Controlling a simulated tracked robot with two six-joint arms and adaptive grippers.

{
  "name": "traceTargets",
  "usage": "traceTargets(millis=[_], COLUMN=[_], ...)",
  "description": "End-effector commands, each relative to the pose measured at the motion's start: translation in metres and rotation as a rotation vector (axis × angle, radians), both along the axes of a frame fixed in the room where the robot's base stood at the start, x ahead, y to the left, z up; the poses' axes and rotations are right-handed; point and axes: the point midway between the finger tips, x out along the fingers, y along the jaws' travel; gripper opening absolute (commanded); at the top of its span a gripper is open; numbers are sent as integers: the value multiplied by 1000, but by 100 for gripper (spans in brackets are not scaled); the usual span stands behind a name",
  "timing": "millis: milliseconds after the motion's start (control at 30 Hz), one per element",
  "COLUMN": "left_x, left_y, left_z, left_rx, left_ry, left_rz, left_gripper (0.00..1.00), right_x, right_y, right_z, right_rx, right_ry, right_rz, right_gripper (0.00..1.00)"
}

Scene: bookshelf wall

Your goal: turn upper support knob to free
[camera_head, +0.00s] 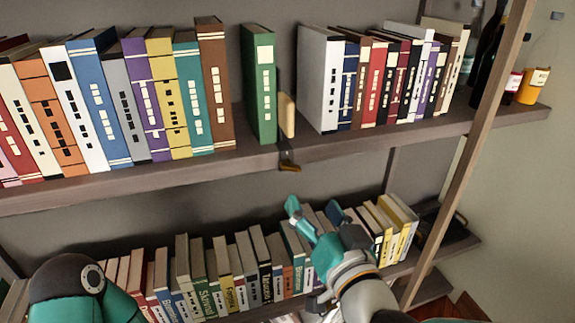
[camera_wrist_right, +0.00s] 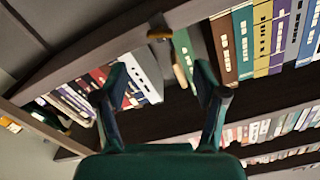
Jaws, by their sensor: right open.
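A small brass-coloured knob (camera_head: 288,165) on a dark bracket sits at the front edge of the upper shelf, below a light wooden upright support (camera_head: 286,115). In the wrist view the knob (camera_wrist_right: 159,34) shows near the top, with the support (camera_wrist_right: 181,75) below it. My right gripper (camera_head: 314,209) is open and empty, below the upper shelf and in front of the lower books. It is apart from the knob. In the wrist view its two fingers (camera_wrist_right: 160,82) are spread. My left arm shows at the lower left; its gripper is out of view.
A green book (camera_head: 258,85) stands left of the support, and a white book (camera_head: 319,80) leads the row to the right. The upper shelf (camera_head: 130,180) crosses above my right gripper. A slanted wooden post (camera_head: 470,140) stands at the right. Books fill much of the lower shelf.

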Motion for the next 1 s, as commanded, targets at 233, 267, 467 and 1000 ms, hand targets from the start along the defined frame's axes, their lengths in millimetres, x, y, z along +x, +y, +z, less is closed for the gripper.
traceTargets(millis=[233, 267, 467, 1000], left_x=[0, 0, 0, 0], left_y=[0, 0, 0, 0], left_z=[9, 10, 17, 21], left_rx=[0, 0, 0, 0], left_ry=[0, 0, 0, 0], left_rz=[0, 0, 0, 0], left_gripper=[0, 0, 0, 0], right_x=[54, 60, 95, 119], right_y=[18, 19, 31, 39], right_z=[0, 0, 0, 0], right_rx=[-2, -3, -1, -1], right_ry=[3, 3, 2, 1], right_rz=[-1, -1, 0, 0], right_gripper=[71, 71, 71, 71])
